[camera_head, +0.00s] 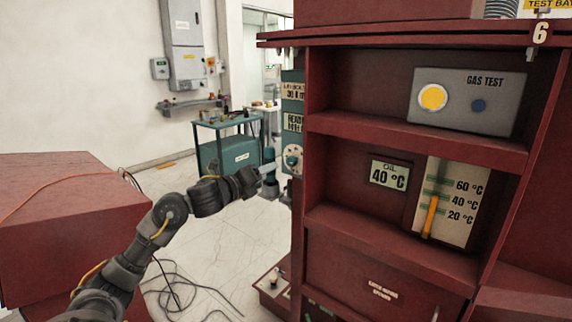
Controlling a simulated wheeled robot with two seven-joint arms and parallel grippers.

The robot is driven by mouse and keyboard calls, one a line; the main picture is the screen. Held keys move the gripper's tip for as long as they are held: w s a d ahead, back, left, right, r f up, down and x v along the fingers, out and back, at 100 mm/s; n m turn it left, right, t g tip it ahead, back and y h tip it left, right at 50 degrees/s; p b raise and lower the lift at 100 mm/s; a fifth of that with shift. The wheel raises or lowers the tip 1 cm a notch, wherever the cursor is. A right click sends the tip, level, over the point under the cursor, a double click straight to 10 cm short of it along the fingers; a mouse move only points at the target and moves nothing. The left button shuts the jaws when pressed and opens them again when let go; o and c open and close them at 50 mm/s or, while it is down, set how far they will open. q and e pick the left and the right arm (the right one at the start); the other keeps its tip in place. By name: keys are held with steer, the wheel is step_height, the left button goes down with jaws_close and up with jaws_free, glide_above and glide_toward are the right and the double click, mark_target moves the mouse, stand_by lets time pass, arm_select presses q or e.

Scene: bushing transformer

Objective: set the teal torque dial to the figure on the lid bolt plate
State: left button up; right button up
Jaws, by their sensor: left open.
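The teal torque dial (292,158) has a pale round face and sits on the left edge of the red cabinet. A teal-backed plate (293,92) above it seems to read "LID BOLT" with a figure like 30 N m, but the print is small and blurred. My left gripper (269,174) is open just left of and slightly below the dial, with its fingers pointing towards it. I cannot tell whether they touch it. The dial's setting is too small to read. My right gripper is not in view.
A second label plate (293,122) sits between the bolt plate and the dial. A red box (65,215) stands at left. Cables lie on the floor.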

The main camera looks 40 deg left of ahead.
mark_target(290, 162)
arm_select(q)
steer(key=w+p, duration=0.2)
steer(key=w, duration=0.6)
steer(key=shift+w+d+r, duration=0.1)
steer(key=shift+w+d, duration=0.05)
steer(key=shift+w, duration=0.65)
steer(key=c, duration=1)
